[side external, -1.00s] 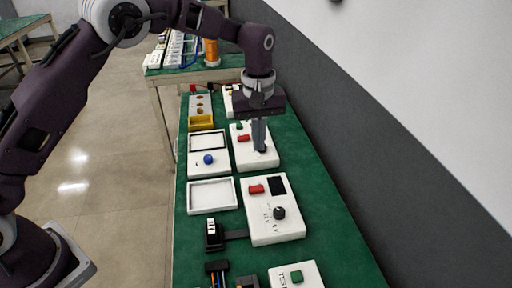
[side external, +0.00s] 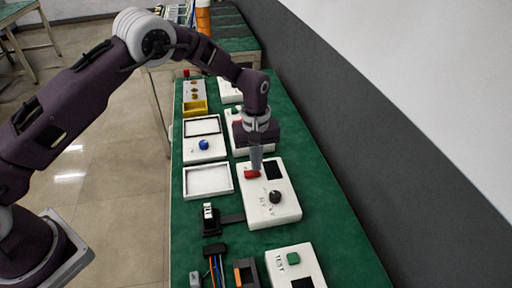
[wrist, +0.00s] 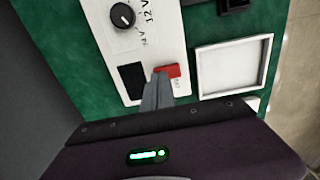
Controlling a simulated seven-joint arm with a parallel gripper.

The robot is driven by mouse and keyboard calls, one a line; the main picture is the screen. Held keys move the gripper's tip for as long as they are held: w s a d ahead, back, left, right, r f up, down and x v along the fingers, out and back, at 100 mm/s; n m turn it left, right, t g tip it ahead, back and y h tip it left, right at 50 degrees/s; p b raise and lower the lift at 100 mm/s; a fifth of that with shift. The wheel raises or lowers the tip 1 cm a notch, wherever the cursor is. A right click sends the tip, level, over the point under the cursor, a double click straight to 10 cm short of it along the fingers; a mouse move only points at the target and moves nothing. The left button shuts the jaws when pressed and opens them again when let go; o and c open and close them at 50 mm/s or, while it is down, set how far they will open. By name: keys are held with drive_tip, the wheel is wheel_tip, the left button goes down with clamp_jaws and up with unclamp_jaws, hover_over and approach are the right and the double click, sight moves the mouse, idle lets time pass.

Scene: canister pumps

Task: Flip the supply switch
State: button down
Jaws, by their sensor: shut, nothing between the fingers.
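The supply unit is a white box (side external: 265,211) with a red rocker switch (side external: 252,174), a dark display (side external: 273,169) and a black knob (side external: 275,197). In the wrist view the same box (wrist: 150,48) shows the red switch (wrist: 168,71), the knob (wrist: 123,15) with voltage marks, and the dark display (wrist: 131,80). My gripper (side external: 256,166) is shut and empty, pointing down. Its fingertips (wrist: 157,80) are at the red switch, overlapping its edge in the wrist view. I cannot tell whether they touch it. Part of the switch is hidden behind the fingers.
A white tray (side external: 186,182) lies left of the box, and a panel with a blue knob (side external: 204,145) lies beyond it. A black connector block (side external: 211,222) stands at the front left. A box with a green button (side external: 293,258) is nearer. Green table shows at right.

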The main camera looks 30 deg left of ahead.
sight(250, 173)
drive_tip(key=shift+f, duration=0.55)
drive_tip(key=shift+f, duration=0.25)
drive_tip(key=shift+s+a+r, duration=0.2)
drive_tip(key=shift+s+a, duration=0.35)
wheel_tip(250, 173, up, 14)
idle(0.5)
